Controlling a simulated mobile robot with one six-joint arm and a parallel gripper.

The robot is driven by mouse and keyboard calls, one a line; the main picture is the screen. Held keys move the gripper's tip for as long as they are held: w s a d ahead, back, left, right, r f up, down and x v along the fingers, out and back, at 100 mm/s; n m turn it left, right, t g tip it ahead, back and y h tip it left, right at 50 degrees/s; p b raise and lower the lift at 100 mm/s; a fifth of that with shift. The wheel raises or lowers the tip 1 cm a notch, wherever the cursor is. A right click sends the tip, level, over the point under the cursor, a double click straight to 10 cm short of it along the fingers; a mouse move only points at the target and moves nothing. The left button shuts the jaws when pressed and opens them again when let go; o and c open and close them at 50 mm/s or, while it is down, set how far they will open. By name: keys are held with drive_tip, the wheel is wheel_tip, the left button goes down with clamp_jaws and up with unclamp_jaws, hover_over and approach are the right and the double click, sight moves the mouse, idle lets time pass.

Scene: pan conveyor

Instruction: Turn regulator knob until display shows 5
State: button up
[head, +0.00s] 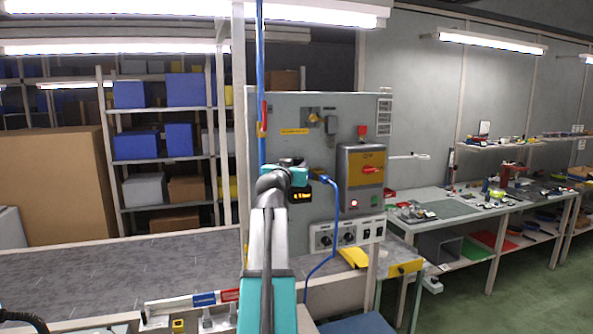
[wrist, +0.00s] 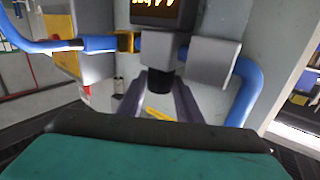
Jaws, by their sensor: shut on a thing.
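The regulator has a grey block body (wrist: 160,55) with blue hoses on both sides. A black knob (wrist: 160,81) sticks out of it towards me in the wrist view. My gripper (wrist: 159,90) has its two dark fingers on either side of the knob, shut on it. The display (wrist: 155,8) is dark with yellow-orange marks at the top edge of the wrist view. It is cut off, so I cannot read its number. In the head view the display (head: 300,197) shows small beside my wrist, too small to read. My arm hides the knob there.
A grey control cabinet (head: 297,110) stands behind my arm. A blue hose (head: 336,225) hangs to the right of my wrist. The conveyor (head: 120,268) lies left.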

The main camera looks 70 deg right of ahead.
drive_tip(key=shift+w+f+m+g+b, duration=0.15)
drive_tip(key=shift+m+g+b, duration=0.7)
drive_tip(key=shift+b, duration=1.65)
drive_tip(key=shift+w+m+g+b, duration=0.35)
drive_tip(key=shift+g+b, duration=0.8)
drive_tip(key=shift+b, duration=1.35)
drive_tip(key=m+g+b, duration=0.2)
drive_tip(key=g+b, duration=0.1)
drive_tip(key=b, duration=0.2)
drive_tip(key=shift+w+d+y, duration=0.1)
drive_tip(key=shift+w+y, duration=0.05)
drive_tip(key=shift+y, duration=0.25)
drive_tip(key=shift+m+g+y+b, duration=0.3)
drive_tip(key=shift+m+g+b, duration=0.3)
drive_tip(key=shift+g+b, duration=0.15)
drive_tip(key=o, duration=1)
drive_tip(key=shift+r, duration=0.2)
drive_tip(key=shift+o, duration=0.2)
drive_tip(key=shift+s+r+n+t+h+p, duration=0.2)
drive_tip(key=shift+n+t+h+p, duration=0.4)
drive_tip(key=shift+p, duration=0.85)
drive_tip(key=t+p, duration=0.1)
drive_tip(key=p, duration=0.1)
drive_tip(key=n+t+p, duration=0.1)
drive_tip(key=t+p, duration=0.1)
drive_tip(key=n+t+p, duration=0.1)
drive_tip(key=p, duration=0.1)
drive_tip(key=shift+s+a+f, duration=0.1)
drive_tip(key=shift+s+a, duration=0.1)
drive_tip(key=shift+s, duration=0.1)
